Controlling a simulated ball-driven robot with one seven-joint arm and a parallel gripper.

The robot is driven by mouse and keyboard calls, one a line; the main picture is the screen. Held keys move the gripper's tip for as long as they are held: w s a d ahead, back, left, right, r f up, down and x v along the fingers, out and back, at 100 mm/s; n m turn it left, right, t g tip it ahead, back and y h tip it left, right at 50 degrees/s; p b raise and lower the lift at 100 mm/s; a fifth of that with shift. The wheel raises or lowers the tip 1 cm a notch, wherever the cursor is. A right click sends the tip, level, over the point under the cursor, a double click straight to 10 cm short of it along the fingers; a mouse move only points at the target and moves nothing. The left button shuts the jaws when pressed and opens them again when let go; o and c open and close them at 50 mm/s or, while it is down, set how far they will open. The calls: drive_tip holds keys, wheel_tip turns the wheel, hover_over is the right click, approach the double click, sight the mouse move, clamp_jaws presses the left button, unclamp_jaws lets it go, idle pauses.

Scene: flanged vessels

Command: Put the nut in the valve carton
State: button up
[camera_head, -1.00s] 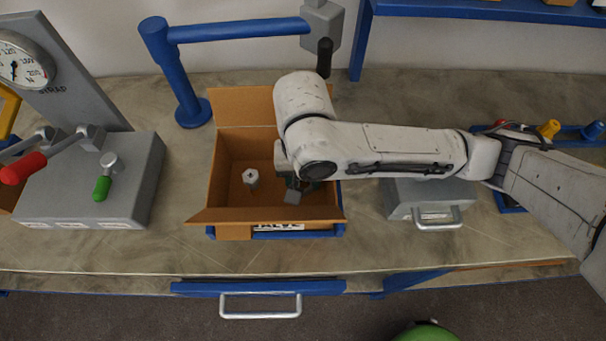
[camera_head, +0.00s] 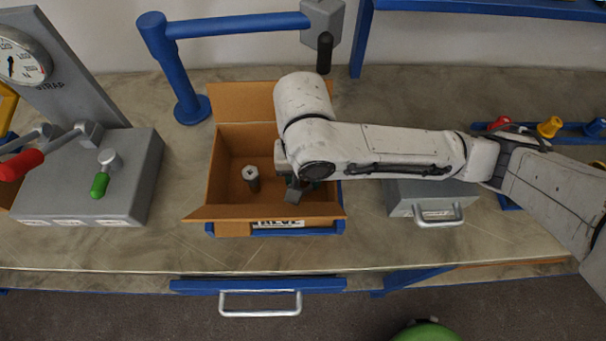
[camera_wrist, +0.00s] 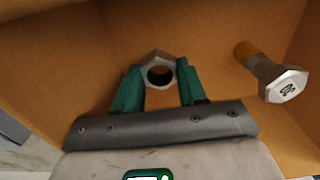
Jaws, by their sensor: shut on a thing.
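The nut (camera_wrist: 158,71) is a grey metal hex ring, seen in the wrist view between the two green fingertips of my gripper (camera_wrist: 157,84). My gripper is shut on it. The valve carton (camera_head: 228,212) is an open brown box with its flaps out, on the bench in the head view. My gripper (camera_head: 297,190) is low inside its right half in the head view, and the arm hides part of the carton. Cardboard walls (camera_wrist: 60,60) surround the gripper in the wrist view. The nut cannot be made out in the head view.
A hex-headed bolt (camera_head: 251,178) is in the carton left of my gripper; it also shows in the wrist view (camera_wrist: 280,82). A blue post with a horizontal bar (camera_head: 235,30) stands behind. A grey lever box (camera_head: 90,180) is left, a grey handled block (camera_head: 430,198) right.

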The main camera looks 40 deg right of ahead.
drive_tip(key=shift+f, duration=0.2)
drive_tip(key=o, duration=1.2)
wheel_tip(320, 180, up, 11)
drive_tip(key=p, duration=0.2)
